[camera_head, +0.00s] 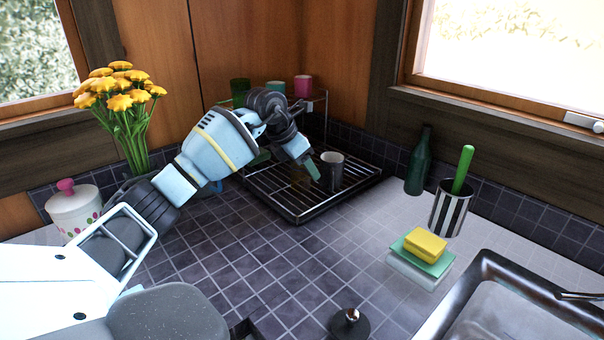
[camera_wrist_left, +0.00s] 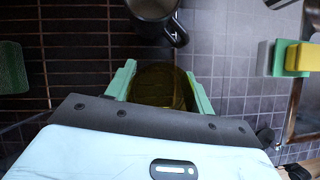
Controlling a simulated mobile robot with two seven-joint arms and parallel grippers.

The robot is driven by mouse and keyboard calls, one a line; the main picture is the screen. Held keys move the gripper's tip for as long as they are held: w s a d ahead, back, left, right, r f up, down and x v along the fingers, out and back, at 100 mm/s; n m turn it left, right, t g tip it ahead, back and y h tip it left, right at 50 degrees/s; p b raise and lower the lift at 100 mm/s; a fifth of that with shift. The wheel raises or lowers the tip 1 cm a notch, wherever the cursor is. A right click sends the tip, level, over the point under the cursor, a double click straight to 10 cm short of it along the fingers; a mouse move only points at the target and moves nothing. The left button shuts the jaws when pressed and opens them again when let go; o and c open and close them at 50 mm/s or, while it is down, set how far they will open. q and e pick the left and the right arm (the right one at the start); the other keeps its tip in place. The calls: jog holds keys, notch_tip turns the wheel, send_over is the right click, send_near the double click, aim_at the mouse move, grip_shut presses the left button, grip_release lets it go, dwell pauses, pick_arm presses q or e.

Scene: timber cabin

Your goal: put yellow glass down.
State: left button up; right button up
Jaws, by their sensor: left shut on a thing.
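The yellow glass (camera_wrist_left: 158,88) shows in the left wrist view as a dark amber, see-through shape between the two green fingers of my left gripper (camera_wrist_left: 160,76). The gripper is shut on it. In the head view my left gripper (camera_head: 305,167) points down over the black wire drying rack (camera_head: 297,212), and the glass (camera_head: 298,175) is a faint amber patch partly hidden by it. I cannot tell whether the glass touches the rack. My right gripper is not in view.
A dark grey mug (camera_head: 332,170) stands on the rack close to the right of my gripper. Green, teal and pink cups (camera_head: 302,86) stand on the rack's upper shelf. A green bottle (camera_head: 418,163), striped holder (camera_head: 447,212) and sponges (camera_head: 425,245) are further right. Yellow flowers (camera_head: 120,95) stand left.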

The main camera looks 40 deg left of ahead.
aim_at(303, 174)
pick_arm(q)
jog(key=shift+w+a, duration=0.15)
jog(key=shift+a, duration=0.15)
jog(key=shift+w+a, duration=0.1)
jog(key=shift+a, duration=0.2)
jog(key=shift+f, duration=1.8)
jog(key=shift+f, duration=0.2)
jog(key=o, duration=1.1)
jog(key=shift+o, duration=0.2)
jog(key=shift+r, duration=0.15)
